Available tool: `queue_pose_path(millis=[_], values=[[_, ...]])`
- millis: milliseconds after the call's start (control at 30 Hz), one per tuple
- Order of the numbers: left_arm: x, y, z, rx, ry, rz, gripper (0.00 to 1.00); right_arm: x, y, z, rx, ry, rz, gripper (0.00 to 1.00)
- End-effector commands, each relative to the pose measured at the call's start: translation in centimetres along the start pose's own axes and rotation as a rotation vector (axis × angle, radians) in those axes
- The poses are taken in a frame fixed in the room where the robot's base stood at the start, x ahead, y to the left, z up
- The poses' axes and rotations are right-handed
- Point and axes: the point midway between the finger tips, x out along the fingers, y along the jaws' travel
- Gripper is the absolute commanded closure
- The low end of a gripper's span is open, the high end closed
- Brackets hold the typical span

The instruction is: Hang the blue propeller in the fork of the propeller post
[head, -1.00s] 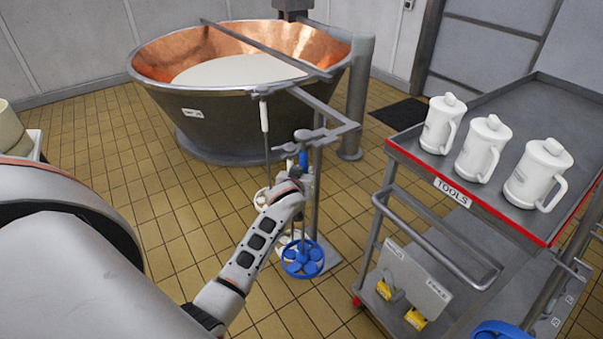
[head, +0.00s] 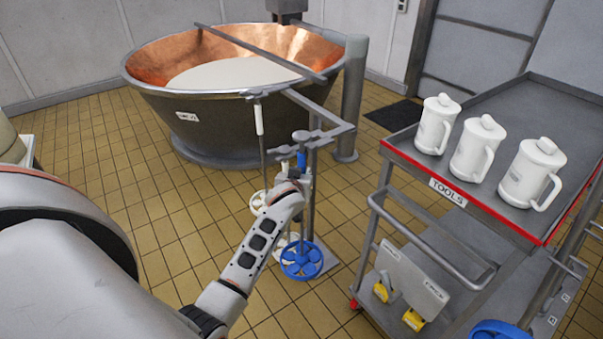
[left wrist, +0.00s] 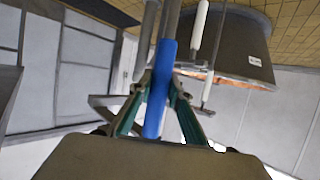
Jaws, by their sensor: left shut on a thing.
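The blue propeller (head: 302,261) hangs upright, its blue wheel low by the foot of the propeller post (head: 312,205). My left gripper (head: 302,176) is shut on its blue grip, which shows upright between the green-edged fingers (left wrist: 158,100) in the left wrist view (left wrist: 157,75). The propeller's top is close to the post's grey forked arms (head: 330,134); I cannot tell whether it is inside a fork. My wrist hides part of the shaft. A propeller with a white grip (head: 259,120) hangs at the post's left arm. My right gripper is not in view.
The copper vat (head: 150,95) of whitish liquid stands behind the post. To the right is a red-edged tool cart (head: 400,160) with three white jugs (head: 475,148). Another white wheel (head: 285,246) is close behind the blue one. Open tiled floor lies at left.

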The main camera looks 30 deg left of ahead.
Motion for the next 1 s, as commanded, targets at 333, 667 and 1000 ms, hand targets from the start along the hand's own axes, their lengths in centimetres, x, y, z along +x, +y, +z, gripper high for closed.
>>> queue_pose_path(millis=[333,667,1000], values=[[0.3,0.4,-0.5,-0.002,0.007,0.001,1.00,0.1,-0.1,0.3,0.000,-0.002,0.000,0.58],[0.9,0.9,-0.7,-0.001,0.007,0.000,1.00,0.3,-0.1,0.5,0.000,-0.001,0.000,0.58],[1.4,1.6,-0.9,-0.002,0.007,0.001,1.00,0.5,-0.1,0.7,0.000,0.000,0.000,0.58]])
